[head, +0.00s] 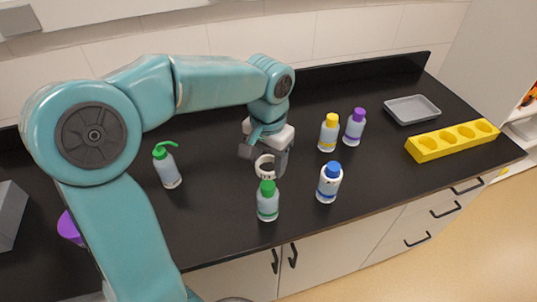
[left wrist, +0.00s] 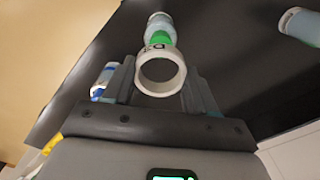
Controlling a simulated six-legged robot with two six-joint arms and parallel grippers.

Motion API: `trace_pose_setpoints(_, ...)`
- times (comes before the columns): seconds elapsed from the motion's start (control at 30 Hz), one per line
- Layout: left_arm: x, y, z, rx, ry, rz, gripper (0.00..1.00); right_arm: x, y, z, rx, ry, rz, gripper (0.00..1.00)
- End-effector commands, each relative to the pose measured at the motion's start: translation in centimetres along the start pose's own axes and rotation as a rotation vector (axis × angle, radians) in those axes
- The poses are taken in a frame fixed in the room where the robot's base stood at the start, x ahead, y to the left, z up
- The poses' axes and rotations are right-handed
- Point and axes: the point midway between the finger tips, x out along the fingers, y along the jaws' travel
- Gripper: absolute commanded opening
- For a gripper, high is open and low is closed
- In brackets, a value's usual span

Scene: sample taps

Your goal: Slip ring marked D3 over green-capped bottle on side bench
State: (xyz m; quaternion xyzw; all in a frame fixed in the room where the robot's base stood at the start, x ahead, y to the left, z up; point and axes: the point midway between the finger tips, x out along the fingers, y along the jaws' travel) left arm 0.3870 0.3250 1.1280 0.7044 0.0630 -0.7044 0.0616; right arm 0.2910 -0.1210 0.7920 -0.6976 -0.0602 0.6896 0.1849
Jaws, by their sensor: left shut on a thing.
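My left gripper (head: 265,160) is shut on a white ring (head: 261,174) and holds it above the bench. In the left wrist view the ring (left wrist: 172,54) sits between the fingers (left wrist: 157,90), with dark marking that looks like D3. The green-capped bottle (head: 267,203) stands upright on the black bench, just in front of and below the ring in the head view. In the left wrist view the bottle (left wrist: 159,27) shows just beyond the ring, its green cap partly hidden by the ring's edge. The ring is not around the bottle. My right gripper is out of view.
A blue-capped bottle (head: 328,184) stands right of the green-capped one. Yellow-capped (head: 328,134) and purple-capped (head: 354,128) bottles stand behind. A green-nozzled wash bottle (head: 168,167) is at left. A grey tray (head: 433,117) and yellow rack (head: 427,150) are at right.

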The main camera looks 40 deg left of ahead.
Motion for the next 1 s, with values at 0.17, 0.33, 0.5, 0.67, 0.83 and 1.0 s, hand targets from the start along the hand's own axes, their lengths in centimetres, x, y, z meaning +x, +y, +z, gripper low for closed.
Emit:
trace_pose_setpoints(0.17,1.4,0.1,0.1,0.0,0.0,0.0,0.28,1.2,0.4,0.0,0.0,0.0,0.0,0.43)
trace_pose_setpoints(0.33,3.0,0.1,0.1,0.0,0.0,0.0,0.28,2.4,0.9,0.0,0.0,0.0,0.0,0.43)
trace_pose_setpoints(0.5,4.4,0.1,-0.1,0.0,0.0,0.0,0.28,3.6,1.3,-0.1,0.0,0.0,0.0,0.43)
trace_pose_setpoints(0.67,5.8,0.0,-0.2,0.0,0.0,0.0,0.28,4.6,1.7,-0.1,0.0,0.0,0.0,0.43)
trace_pose_setpoints(0.83,6.7,-0.1,-0.3,0.0,0.0,0.0,0.28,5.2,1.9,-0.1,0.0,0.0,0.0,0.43)
trace_pose_setpoints(1.0,6.8,-0.1,-0.3,0.0,0.0,0.0,0.28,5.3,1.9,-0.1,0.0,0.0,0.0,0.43)
